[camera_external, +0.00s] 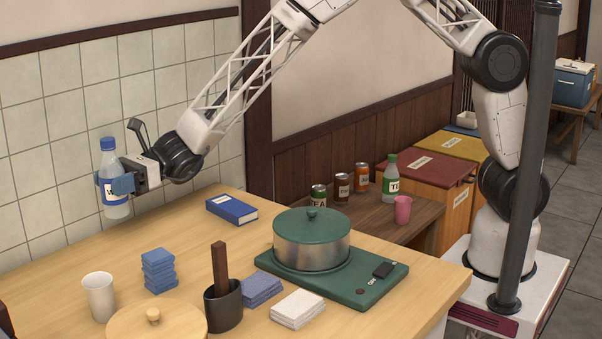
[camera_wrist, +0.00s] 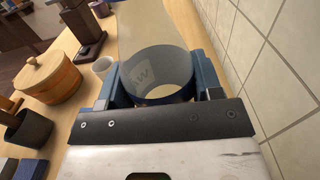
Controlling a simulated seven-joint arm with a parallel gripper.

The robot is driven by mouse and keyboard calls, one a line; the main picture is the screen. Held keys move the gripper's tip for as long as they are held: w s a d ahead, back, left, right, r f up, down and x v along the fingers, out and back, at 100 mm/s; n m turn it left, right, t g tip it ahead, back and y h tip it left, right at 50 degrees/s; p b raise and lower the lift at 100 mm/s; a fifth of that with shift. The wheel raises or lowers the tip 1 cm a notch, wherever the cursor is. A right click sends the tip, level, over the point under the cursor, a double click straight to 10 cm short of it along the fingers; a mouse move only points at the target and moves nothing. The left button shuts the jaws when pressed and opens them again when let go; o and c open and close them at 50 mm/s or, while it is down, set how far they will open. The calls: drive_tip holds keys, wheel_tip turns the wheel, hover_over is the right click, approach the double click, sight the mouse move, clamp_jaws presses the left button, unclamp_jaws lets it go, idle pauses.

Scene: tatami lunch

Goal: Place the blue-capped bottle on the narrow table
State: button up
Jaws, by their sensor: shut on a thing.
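A narrow dark wooden table (camera_external: 388,224) stands along the wall, behind the light table and well to the right of my gripper.
The narrow table holds several cans (camera_external: 341,188), a green-capped bottle (camera_external: 390,180) and a pink cup (camera_external: 403,210). A pot (camera_external: 312,240) on a green cooker and a blue book (camera_external: 231,210) lie between my gripper and it. A tiled wall (camera_external: 60,110) is close behind my gripper.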

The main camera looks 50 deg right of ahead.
sight(113, 159)
idle(0.3)
drive_tip(key=shift+r, duration=2.45)
drive_tip(key=shift+s+d, duration=0.25)
drive_tip(key=s+d+f+n+g+h, duration=0.3)
drive_tip(key=s+d+n+g+h, duration=0.35)
drive_tip(key=d, duration=0.55)
drive_tip(key=s+d+f+n+g+h, duration=0.3)
drive_tip(key=s+d+n+g+h, duration=0.3)
drive_tip(key=d, duration=0.6)
drive_tip(key=s+d+f+n+g+h, duration=0.3)
drive_tip(key=s+d+n+g+h, duration=0.4)
drive_tip(key=d, duration=0.6)
drive_tip(key=s+d+n+t+h, duration=0.25)
drive_tip(key=d+h, duration=0.25)
drive_tip(key=d, duration=0.4)
drive_tip(key=s+d+n+t+h, duration=0.25)
drive_tip(key=d+n+h, duration=0.2)
drive_tip(key=d, duration=0.45)
drive_tip(key=shift+d+r+n+t+h, duration=2.05)
drive_tip(key=shift+d+t, duration=1.6)
drive_tip(key=shift+d, duration=1.5)
drive_tip(key=shift+d+r+n+t+h, duration=1.45)
drive_tip(key=shift+d+r+n+t, duration=1.65)
drive_tip(key=shift+d, duration=2)
wheel_tip(113, 159, down, 32)
drive_tip(key=t, duration=0.1)
drive_tip(key=shift+w+m, duration=0.4)
